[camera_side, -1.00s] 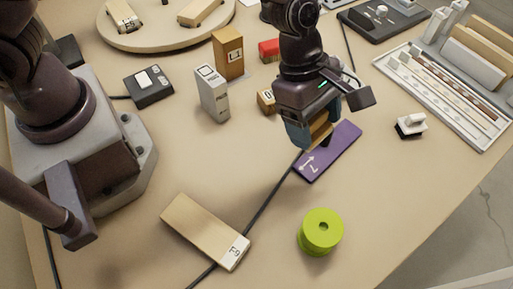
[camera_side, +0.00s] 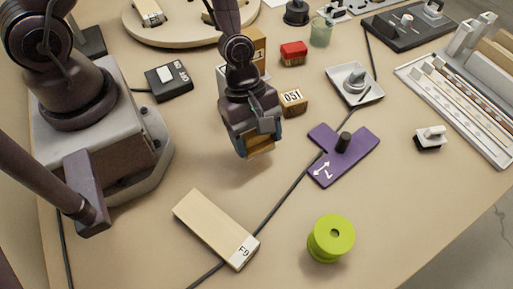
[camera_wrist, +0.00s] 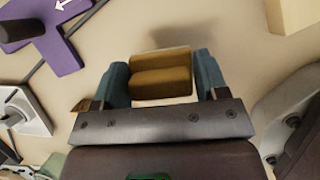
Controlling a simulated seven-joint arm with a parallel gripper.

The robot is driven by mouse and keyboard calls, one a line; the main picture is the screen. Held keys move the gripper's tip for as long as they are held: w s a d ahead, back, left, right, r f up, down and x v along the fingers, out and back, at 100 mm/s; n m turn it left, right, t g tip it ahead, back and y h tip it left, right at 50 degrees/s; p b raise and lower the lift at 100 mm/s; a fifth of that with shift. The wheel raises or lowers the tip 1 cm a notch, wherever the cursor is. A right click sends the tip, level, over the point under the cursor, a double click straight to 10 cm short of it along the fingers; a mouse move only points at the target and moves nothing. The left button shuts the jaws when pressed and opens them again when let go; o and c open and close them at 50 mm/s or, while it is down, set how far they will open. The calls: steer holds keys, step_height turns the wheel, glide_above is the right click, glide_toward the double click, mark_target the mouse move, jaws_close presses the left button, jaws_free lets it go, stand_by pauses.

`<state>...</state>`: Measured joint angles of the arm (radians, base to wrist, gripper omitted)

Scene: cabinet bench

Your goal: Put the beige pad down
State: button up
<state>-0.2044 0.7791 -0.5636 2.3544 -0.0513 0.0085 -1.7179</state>
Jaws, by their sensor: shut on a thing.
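My gripper (camera_side: 258,143) is shut on a small tan-brown block, which I take to be the beige pad (camera_side: 261,146). In the wrist view the pad (camera_wrist: 160,80) sits between the two teal fingers (camera_wrist: 160,82), with a ridged brown face and a paler beige edge. My gripper points down over bare tabletop, left of the purple plate. The pad appears to be above the table; the exact gap is hard to tell.
A purple plate (camera_side: 326,172) with a black knob lies to the right. A long cream block (camera_side: 210,222) and a lime cylinder (camera_side: 331,238) lie in front. A small wooden block (camera_side: 293,101) and a grey tray (camera_side: 340,72) stand behind. A dark cable (camera_side: 280,200) crosses the table.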

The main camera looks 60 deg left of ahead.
mark_target(257, 150)
steer(key=shift+f, duration=2.1)
steer(key=shift+f, duration=0.15)
steer(key=o, duration=0.9)
steer(key=v, duration=1.2)
